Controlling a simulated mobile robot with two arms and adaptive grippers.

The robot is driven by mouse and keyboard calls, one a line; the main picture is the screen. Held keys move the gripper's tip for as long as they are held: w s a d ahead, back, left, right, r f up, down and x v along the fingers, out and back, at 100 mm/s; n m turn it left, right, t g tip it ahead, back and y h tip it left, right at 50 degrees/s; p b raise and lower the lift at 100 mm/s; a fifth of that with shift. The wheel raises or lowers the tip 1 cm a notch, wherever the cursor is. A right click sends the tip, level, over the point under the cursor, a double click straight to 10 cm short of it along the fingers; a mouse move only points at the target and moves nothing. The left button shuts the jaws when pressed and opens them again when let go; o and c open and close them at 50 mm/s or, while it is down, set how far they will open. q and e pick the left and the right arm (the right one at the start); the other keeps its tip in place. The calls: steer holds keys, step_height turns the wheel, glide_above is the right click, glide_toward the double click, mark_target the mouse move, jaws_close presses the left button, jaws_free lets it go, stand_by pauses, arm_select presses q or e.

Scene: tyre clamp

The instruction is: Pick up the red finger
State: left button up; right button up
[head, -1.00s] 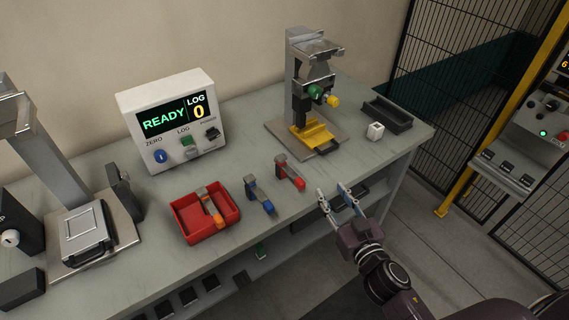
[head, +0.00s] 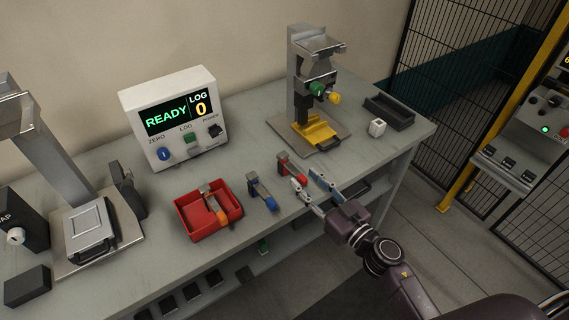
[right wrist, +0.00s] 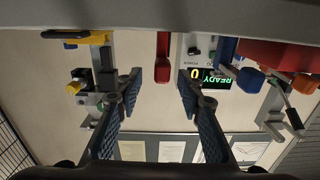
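The red finger (head: 287,165) lies on the bench, a grey bar with a red part at its near end. Its red part also shows in the right wrist view (right wrist: 163,68), between my two fingers in the picture. My right gripper (head: 303,179) is open at the red finger's near end, just above the bench's front edge. The gap between its fingers (right wrist: 160,88) is wide and nothing is clamped. I cannot tell whether a finger touches the red part. My left gripper is not in view.
A blue finger (head: 262,194) lies just left of the red one. A red tray (head: 190,229) holds an orange-tipped finger (head: 217,205). A press with a yellow base (head: 318,132), a white cube (head: 377,127) and a dark tray (head: 390,113) stand behind. The display box (head: 175,115) reads READY.

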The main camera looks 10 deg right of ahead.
mark_target(299, 175)
steer(key=x, duration=0.4)
steer(key=shift+w+a+f, duration=0.1)
steer(key=shift+a+f, duration=0.1)
steer(key=shift+f, duration=0.05)
jaws_close()
